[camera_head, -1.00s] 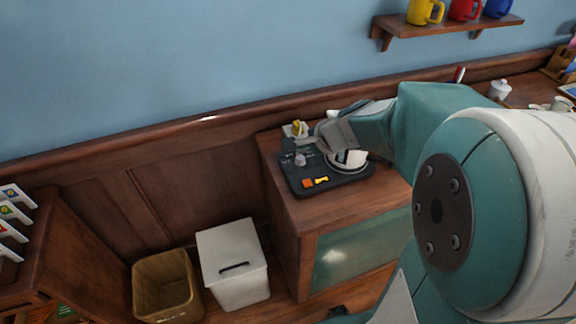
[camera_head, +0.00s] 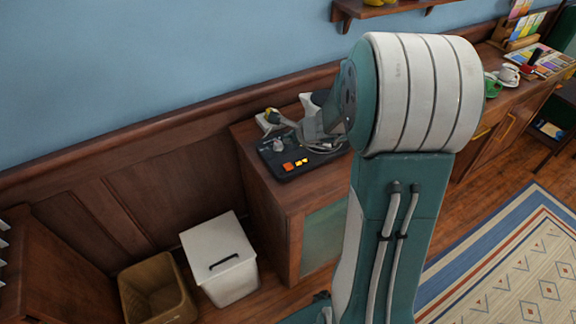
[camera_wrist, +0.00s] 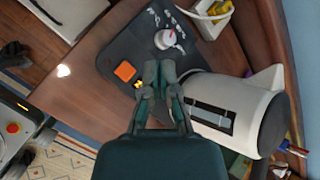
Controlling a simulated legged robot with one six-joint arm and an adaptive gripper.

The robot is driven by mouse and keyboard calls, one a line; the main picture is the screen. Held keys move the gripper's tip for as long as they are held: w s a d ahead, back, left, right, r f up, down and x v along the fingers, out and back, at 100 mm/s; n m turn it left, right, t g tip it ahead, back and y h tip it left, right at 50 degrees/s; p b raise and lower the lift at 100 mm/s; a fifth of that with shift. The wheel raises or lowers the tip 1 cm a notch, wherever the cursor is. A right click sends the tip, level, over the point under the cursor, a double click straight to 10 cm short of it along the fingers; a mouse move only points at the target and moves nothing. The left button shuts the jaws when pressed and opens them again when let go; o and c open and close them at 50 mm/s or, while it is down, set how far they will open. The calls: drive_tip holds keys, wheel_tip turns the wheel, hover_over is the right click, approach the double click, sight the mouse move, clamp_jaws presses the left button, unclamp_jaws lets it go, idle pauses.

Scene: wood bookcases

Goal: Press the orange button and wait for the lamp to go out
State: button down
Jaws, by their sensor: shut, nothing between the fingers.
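The orange button (camera_head: 288,166) is on a black panel (camera_head: 270,160) atop the wooden cabinet. In the wrist view the orange button (camera_wrist: 125,71) is a square to the left of my fingertips. A small bright yellow patch (camera_wrist: 138,84) lies between the button and my fingers; I cannot tell whether it is a lit lamp. My gripper (camera_wrist: 160,68) is shut and empty above the black panel (camera_wrist: 112,55), apart from the orange button in the picture. In the head view my arm partly hides the panel's right side.
A white kettle-like vessel (camera_wrist: 250,115) stands right of my fingers. A white-topped round knob (camera_wrist: 165,39) is just beyond the fingertips. A white box (camera_wrist: 213,14) is at the back. A white lidded bin (camera_head: 220,260) and a tan basket (camera_head: 158,290) stand left of the cabinet.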

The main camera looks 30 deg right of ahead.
sight(286, 163)
drive_tip(key=f, duration=0.7)
drive_tip(key=shift+d+f, duration=0.15)
drive_tip(key=shift+d, duration=0.15)
drive_tip(key=shift+a+f, duration=0.3)
drive_tip(key=shift+a, duration=0.1)
drive_tip(key=shift+d, duration=0.3)
drive_tip(key=shift+a, duration=0.15)
drive_tip(key=shift+f, duration=0.1)
drive_tip(key=shift+f, duration=0.3)
drive_tip(key=shift+f, duration=0.4)
idle(0.9)
idle(0.4)
drive_tip(key=shift+r, duration=0.85)
